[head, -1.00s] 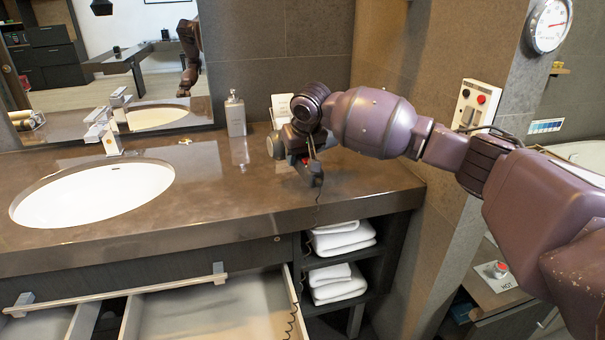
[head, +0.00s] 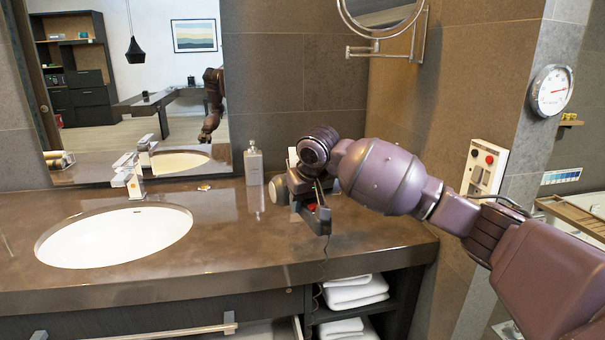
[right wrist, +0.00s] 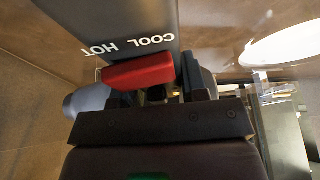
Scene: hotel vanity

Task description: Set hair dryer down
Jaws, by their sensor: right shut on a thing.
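My right gripper (head: 306,200) is low over the right part of the brown vanity counter (head: 240,240), shut on the hair dryer (right wrist: 120,25). In the right wrist view the dryer's dark grey handle, marked COOL and HOT, and a red part (right wrist: 138,71) show close at the jaws. In the head view my gripper and wrist hide most of the dryer; a grey rounded end (head: 254,198) shows at the left. A thin dark cord runs down over the counter's front edge. I cannot tell whether the dryer touches the counter. My left gripper is not in view.
A soap bottle (head: 253,164) stands behind the gripper, left of it. A white sink (head: 115,237) with a faucet (head: 128,177) is at the left. Folded towels (head: 355,291) lie on shelves below. The counter between sink and gripper is mostly clear.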

